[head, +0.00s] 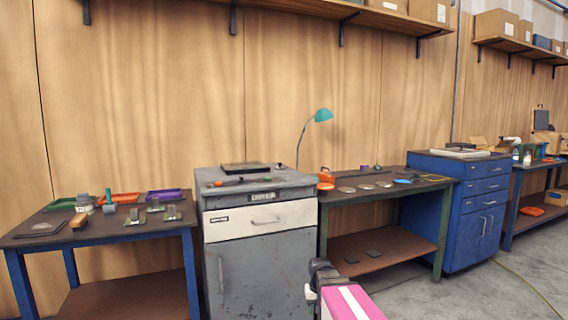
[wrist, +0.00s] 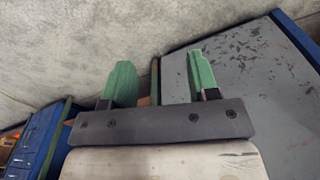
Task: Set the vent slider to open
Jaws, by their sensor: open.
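My gripper (wrist: 160,72) shows in the wrist view, with two green fingers spread wide and nothing between them. A worn grey cabinet (head: 262,262) stands at the centre of the head view, with a cream drawer front (head: 240,218) above a door. A small dark plate (head: 261,197) with pale marks sits on its upper front edge; I cannot tell whether this is the vent slider or what setting it shows. In the wrist view, a scuffed grey panel (wrist: 240,75) lies beyond the right finger. Part of my arm shows at the bottom of the head view.
A left workbench (head: 100,240) holds trays and metal parts. A right workbench (head: 395,193) holds discs and tools. A blue drawer cabinet (head: 480,208) stands further right, and a curved teal lamp (head: 323,115) rises behind. Bare concrete floor (head: 520,270) is at lower right.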

